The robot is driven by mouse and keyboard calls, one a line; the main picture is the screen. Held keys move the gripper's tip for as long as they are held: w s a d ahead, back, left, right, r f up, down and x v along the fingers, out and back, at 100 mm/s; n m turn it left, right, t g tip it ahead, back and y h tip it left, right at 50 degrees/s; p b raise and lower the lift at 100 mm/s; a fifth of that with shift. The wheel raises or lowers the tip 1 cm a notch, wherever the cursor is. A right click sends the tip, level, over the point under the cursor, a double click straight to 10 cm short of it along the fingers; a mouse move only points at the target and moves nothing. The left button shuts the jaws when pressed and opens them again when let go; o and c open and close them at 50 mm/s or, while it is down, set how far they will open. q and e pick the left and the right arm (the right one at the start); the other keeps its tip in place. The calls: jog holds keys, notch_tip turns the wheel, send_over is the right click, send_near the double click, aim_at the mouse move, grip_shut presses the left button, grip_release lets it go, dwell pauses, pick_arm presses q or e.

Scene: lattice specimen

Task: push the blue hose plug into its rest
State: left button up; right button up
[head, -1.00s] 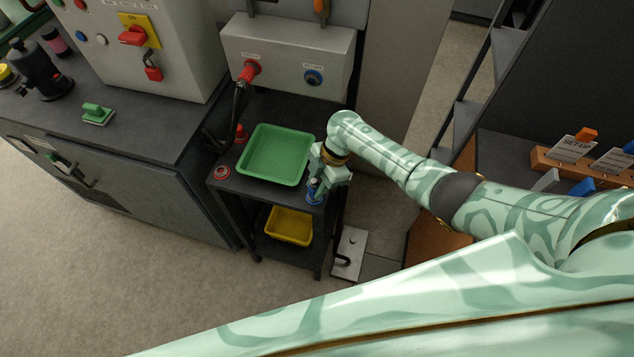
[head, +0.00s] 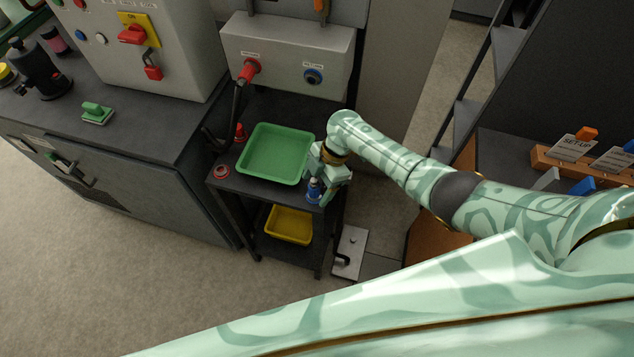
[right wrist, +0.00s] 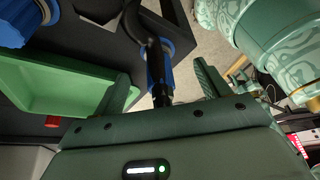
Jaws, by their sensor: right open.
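The blue hose plug (head: 314,187) stands at the front right corner of the small dark cart in the head view. Its rest is not clearly visible beneath it, so I cannot tell how deep it sits. My right gripper (head: 328,188) is open beside the plug. In the right wrist view, a black stem with blue parts (right wrist: 154,72) shows between the spread fingers of the right gripper (right wrist: 165,85), with no clear contact. My left gripper is not in view.
A green tray (head: 306,173) lies on the cart (head: 232,184), left of my right gripper. A red ring (head: 221,171) and red plug (head: 240,132) are on its left side. A yellow bin (head: 289,225) is below.

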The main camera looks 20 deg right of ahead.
jog(key=shift+r, duration=0.15)
jog(key=p+v, duration=0.4)
jog(key=v, duration=0.1)
dwell(0.3)
notch_tip(320, 180, up, 15)
jog(key=p, duration=0.5)
send_over(318, 183)
jog(key=w+d, duration=0.2)
jog(key=d, duration=0.6)
jog(key=shift+s+a, duration=0.1)
jog(key=shift+s, duration=0.15)
